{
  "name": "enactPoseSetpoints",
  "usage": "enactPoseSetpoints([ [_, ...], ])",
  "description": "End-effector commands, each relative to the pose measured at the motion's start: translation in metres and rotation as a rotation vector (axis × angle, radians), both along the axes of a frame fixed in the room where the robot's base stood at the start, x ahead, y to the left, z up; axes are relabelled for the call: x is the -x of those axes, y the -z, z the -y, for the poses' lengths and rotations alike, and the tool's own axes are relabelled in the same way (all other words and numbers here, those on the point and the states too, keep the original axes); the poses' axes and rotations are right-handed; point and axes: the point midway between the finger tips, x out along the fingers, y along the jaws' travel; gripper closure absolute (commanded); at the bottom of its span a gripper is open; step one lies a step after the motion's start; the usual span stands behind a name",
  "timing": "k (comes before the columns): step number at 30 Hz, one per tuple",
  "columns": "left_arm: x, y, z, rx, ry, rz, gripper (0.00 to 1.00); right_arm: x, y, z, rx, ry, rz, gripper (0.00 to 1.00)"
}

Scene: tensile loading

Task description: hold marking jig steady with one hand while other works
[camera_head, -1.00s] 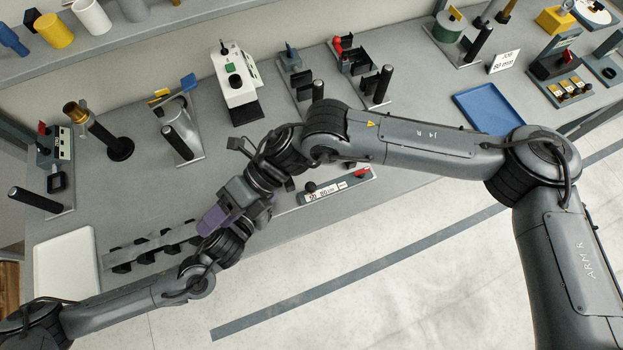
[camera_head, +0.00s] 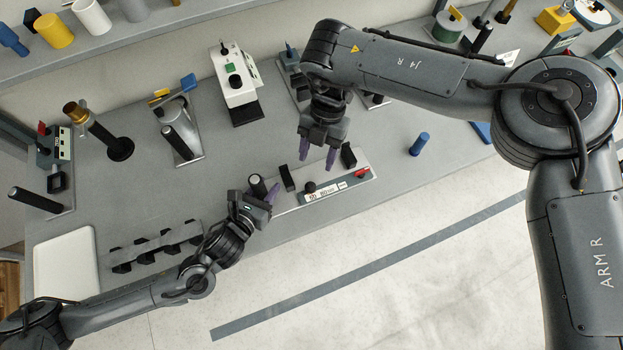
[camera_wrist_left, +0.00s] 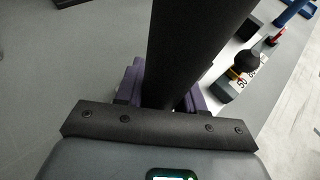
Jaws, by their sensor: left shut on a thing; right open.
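The marking jig (camera_head: 333,190) is a long grey bar near the front edge of the bench, with a white label, a black knob, black blocks and a red lever. A black upright handle (camera_head: 257,184) stands at its left end. My left gripper (camera_head: 270,191) is shut on this handle. In the left wrist view the dark handle (camera_wrist_left: 190,45) rises between the purple fingers, and part of the jig with its label (camera_wrist_left: 230,88) shows to the right. My right gripper (camera_head: 317,153) is open and empty, pointing down just behind the middle of the jig.
A blue cylinder (camera_head: 420,143) stands right of the jig. A white tray (camera_head: 66,268) and a rack with black holders (camera_head: 155,247) lie at the left. Devices with black handles and a white machine (camera_head: 235,90) stand behind. The bench between them and the jig is partly clear.

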Motion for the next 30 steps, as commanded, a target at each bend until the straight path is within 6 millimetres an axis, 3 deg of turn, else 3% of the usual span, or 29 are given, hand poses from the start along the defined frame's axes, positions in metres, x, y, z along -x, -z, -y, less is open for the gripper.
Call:
enactPoseSetpoints([
  [9, 0.000, -0.001, 0.000, 0.002, 0.000, 0.001, 1.00, 0.021, 0.051, -0.008, -0.002, -0.004, -0.003, 0.44],
  [15, 0.000, -0.001, 0.000, 0.001, 0.001, 0.002, 1.00, 0.028, 0.073, -0.012, -0.002, -0.004, -0.001, 0.44],
  [30, 0.000, -0.001, 0.000, 0.001, 0.001, 0.002, 1.00, 0.032, 0.083, -0.014, -0.003, -0.003, 0.000, 0.44],
])
